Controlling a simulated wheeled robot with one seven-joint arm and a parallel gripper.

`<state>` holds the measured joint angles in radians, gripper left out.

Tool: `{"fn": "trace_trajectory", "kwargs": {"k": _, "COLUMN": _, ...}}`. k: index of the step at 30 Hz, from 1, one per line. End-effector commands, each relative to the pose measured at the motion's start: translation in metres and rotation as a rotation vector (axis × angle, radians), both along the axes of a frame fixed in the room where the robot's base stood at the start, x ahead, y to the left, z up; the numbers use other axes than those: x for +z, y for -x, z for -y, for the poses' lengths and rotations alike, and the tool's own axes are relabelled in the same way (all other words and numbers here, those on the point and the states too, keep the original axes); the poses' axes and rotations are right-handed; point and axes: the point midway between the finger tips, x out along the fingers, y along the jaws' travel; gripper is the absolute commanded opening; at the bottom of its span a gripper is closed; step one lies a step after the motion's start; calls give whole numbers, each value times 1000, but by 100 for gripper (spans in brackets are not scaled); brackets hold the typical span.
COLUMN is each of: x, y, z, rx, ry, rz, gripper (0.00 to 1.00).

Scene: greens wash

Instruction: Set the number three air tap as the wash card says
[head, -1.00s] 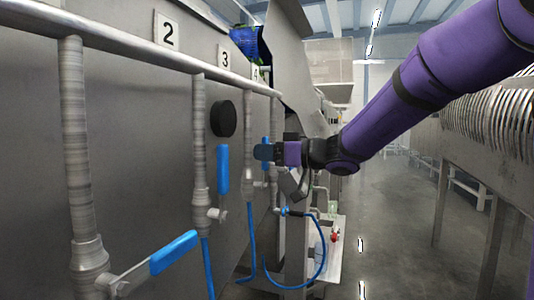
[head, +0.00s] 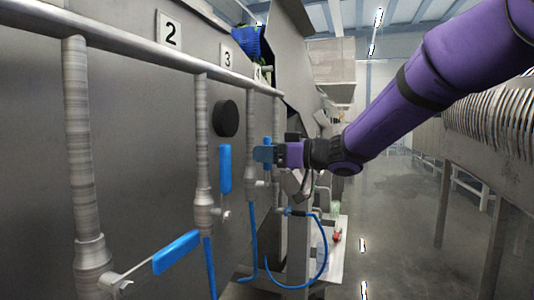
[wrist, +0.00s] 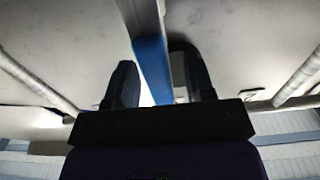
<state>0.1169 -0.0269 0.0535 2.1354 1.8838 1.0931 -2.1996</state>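The number three tap has a blue lever (head: 267,142) on the vertical pipe (head: 252,120) just right of the "3" plate (head: 227,58). The lever stands about upright, along the pipe. My gripper (head: 262,155) is at this lever and covers part of it. In the wrist view the blue lever (wrist: 151,68) runs between the two dark fingers of my gripper (wrist: 158,85). The fingers are apart, with a bright gap on the left of the lever; contact on the right is unclear. The wash card cannot be made out.
The number two tap's blue lever (head: 224,168) is upright, nearer to me. The nearest tap's lever (head: 176,252) sticks out to the right, across its pipe. A black round knob (head: 226,118) is on the steel wall. Blue hoses (head: 326,260) hang below. The aisle floor (head: 395,230) is clear.

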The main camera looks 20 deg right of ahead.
Motion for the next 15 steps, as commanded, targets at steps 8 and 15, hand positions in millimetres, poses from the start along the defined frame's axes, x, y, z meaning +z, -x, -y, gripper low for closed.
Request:
{"fn": "trace_trajectory", "kwargs": {"k": 8, "x": 1, "y": 9, "z": 14, "rx": -4, "ry": -2, "rz": 1, "gripper": 49}}
{"fn": "trace_trajectory", "kwargs": {"k": 15, "x": 1, "y": 36, "z": 50, "rx": -5, "ry": 0, "rz": 1, "gripper": 49}}
